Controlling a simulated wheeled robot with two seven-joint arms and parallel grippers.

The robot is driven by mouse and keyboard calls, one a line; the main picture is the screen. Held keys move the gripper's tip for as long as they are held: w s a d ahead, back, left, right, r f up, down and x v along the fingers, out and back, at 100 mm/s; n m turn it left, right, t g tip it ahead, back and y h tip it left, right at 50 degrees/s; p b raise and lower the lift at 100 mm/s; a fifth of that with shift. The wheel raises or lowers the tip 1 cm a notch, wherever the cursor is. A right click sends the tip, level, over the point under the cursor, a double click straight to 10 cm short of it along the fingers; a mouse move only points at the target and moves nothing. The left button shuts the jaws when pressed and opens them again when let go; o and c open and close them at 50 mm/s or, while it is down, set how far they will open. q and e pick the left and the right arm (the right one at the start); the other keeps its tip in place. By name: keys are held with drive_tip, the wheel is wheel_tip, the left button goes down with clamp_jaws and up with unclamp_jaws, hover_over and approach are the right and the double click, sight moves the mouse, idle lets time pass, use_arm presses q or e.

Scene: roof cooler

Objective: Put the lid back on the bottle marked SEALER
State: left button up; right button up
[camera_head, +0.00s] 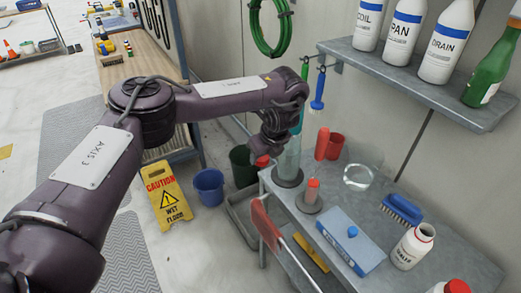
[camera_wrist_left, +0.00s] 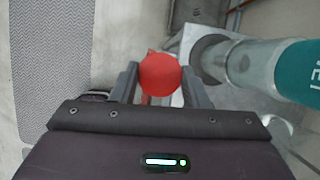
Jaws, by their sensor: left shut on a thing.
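A white bottle (camera_head: 412,246) stands on the grey bench at the right of the head view. Its small label seems to read SEALER, and its mouth is open, without a lid. My left gripper (camera_head: 264,152) is at the far left end of the bench, well away from that bottle. It is shut on a round red lid (camera_wrist_left: 160,74), which sits between the two fingers in the wrist view. The lid also shows as a red spot (camera_head: 262,161) in the head view. My right gripper is in neither view.
Beside the lid stands a clear bottle with a teal label (camera_wrist_left: 300,72). A red-capped bottle (camera_head: 456,287) is at the lower right. A shelf (camera_head: 400,82) overhangs.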

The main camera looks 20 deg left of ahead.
use_arm(q)
drive_tip(key=s+r+n+g+h, duration=0.1)
drive_tip(key=s+r+n+g, duration=0.1)
drive_tip(key=s+r+n, duration=0.35)
drive_tip(key=s+a+r+n+g+h, duration=0.1)
drive_tip(key=s+r+n+g, duration=0.15)
drive_tip(key=s+n, duration=0.6)
drive_tip(key=s+r+n+g+h, duration=0.1)
drive_tip(key=s+r+n+g, duration=0.25)
drive_tip(key=n, duration=0.55)
drive_tip(key=s+d+f+n+t+b, duration=0.1)
drive_tip(key=s+d+f+b, duration=0.2)
drive_tip(key=s+d+b, duration=0.1)
drive_tip(key=shift+d+f+h+b, duration=0.4)
drive_tip(key=shift+d+b, duration=0.15)
drive_tip(key=shift+b, duration=0.1)
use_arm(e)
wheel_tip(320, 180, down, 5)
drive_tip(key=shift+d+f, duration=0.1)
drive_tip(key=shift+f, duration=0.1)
use_arm(q)
drive_tip(key=shift+s+a+r, duration=0.1)
drive_tip(key=shift+s, duration=0.1)
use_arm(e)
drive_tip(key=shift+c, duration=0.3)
